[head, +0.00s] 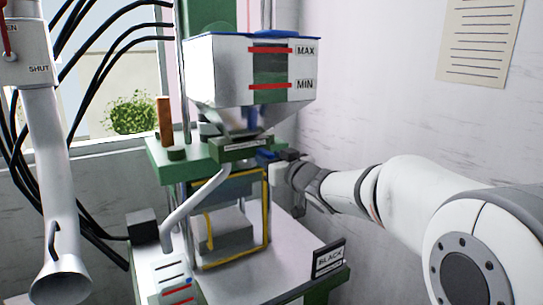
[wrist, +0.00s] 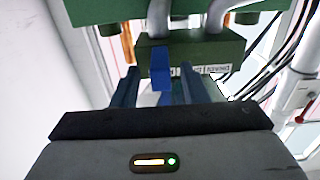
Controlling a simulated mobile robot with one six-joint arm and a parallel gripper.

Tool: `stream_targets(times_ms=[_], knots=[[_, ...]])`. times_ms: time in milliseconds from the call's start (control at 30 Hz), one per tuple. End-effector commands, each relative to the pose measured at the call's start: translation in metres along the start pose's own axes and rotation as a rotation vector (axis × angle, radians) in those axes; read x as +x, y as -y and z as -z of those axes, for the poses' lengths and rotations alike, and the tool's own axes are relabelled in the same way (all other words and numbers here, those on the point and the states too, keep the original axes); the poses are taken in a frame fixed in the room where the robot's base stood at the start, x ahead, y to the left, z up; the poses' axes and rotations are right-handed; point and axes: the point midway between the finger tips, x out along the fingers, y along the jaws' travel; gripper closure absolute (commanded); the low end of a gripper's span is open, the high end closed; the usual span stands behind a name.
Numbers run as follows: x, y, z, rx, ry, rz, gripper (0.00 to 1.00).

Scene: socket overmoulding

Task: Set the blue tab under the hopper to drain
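The white hopper (head: 215,75) with MAX and MIN marks stands above a green machine in the head view. Below it is a dark green block (head: 240,148) with a small white label, too small to read there. In the wrist view the blue tab (wrist: 160,68) hangs from this green block (wrist: 190,52), beside the label strip (wrist: 212,69). My gripper (wrist: 157,88) is open, with dark blue fingers to either side of the tab. I cannot tell whether they touch it. In the head view my gripper (head: 280,168) is just right of the block, its fingertips partly hidden.
A yellow-edged guard frame (head: 266,225) and a slanting grey pipe (head: 195,205) stand below the hopper. A BLACK sign (head: 328,260) stands at the table's right. A white chute (head: 60,190) and black cables are at the left. A wall bounds the right side.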

Motion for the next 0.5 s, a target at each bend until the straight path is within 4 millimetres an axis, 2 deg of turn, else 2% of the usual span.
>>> stream_targets(times_ms=[100, 200, 500], knots=[[0.015, 0.0, 0.0, -0.001, 0.001, 0.0, 0.6], [0.023, 0.0, 0.0, -0.001, 0.001, -0.001, 0.6], [0.025, 0.0, 0.0, -0.001, 0.0, -0.001, 0.6]])
